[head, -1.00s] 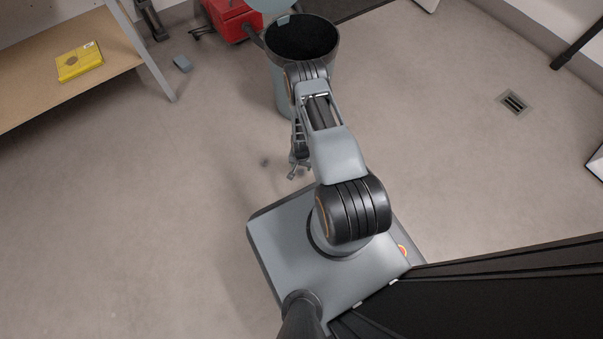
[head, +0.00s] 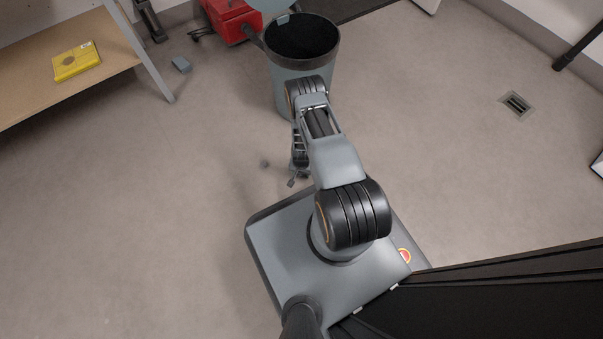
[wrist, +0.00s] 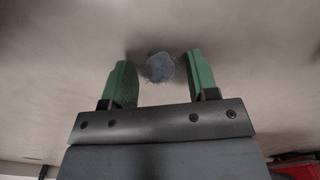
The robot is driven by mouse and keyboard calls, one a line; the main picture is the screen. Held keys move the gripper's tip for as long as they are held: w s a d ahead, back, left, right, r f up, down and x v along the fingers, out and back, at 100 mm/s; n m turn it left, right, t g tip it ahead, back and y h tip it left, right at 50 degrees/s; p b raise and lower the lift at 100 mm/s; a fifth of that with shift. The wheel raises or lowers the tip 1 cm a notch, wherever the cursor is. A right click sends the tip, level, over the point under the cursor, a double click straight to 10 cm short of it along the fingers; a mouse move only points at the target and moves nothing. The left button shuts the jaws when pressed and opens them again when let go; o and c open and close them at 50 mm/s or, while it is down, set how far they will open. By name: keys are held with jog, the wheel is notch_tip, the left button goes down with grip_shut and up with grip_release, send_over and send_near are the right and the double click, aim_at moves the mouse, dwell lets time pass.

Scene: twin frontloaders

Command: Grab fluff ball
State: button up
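The fluff ball (head: 265,164) is a small dark grey tuft on the floor, just left of my gripper in the head view. In the wrist view the fluff ball (wrist: 160,67) is round and fuzzy. My gripper (wrist: 158,78) is open, and the fingers are apart. In the head view my gripper (head: 294,180) is small and partly hidden by my arm. Whether a finger touches the ball I cannot tell.
A grey bin (head: 306,68) with a black liner stands beyond my arm. A wooden table (head: 35,95) holds a yellow item (head: 77,62). A small blue-grey block (head: 181,65) lies on the floor. A floor drain (head: 516,104) is at right. Floor around the ball is clear.

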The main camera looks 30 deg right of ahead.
jog(key=c, duration=0.9)
jog(key=shift+c, duration=0.3)
jog(key=shift+r, duration=0.15)
